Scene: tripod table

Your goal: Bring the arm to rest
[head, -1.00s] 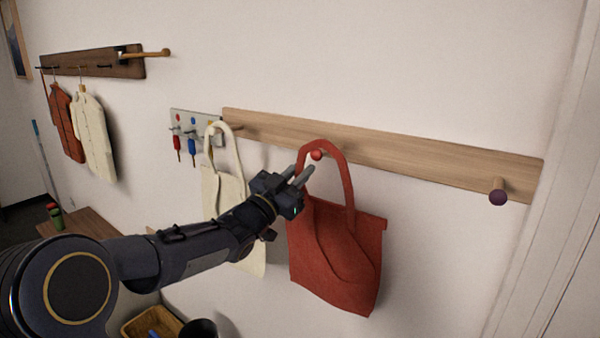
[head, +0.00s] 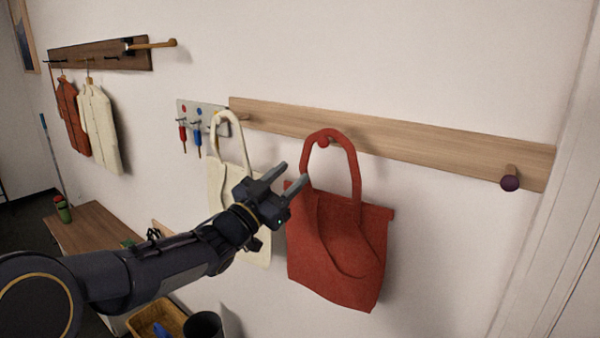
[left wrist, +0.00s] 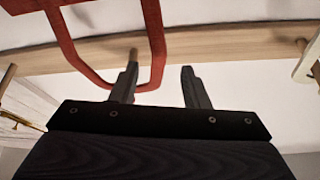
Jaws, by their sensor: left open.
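My left gripper (head: 288,182) is open and empty, in front of the wall between the cream bag and the red bag. The red bag (head: 338,245) hangs by its handle from a peg on the light wooden rail (head: 430,152). In the left wrist view, the fingers of my left gripper (left wrist: 160,85) stand apart, and the red handle (left wrist: 85,62) passes by the left finger. I cannot tell whether they touch. The cream bag (head: 228,178) hangs to the left, partly hidden by my arm. My right gripper is not in view.
Coats (head: 98,125) hang on a dark rack. A bench (head: 95,228), a basket (head: 155,318) and a dark bin (head: 203,325) are below.

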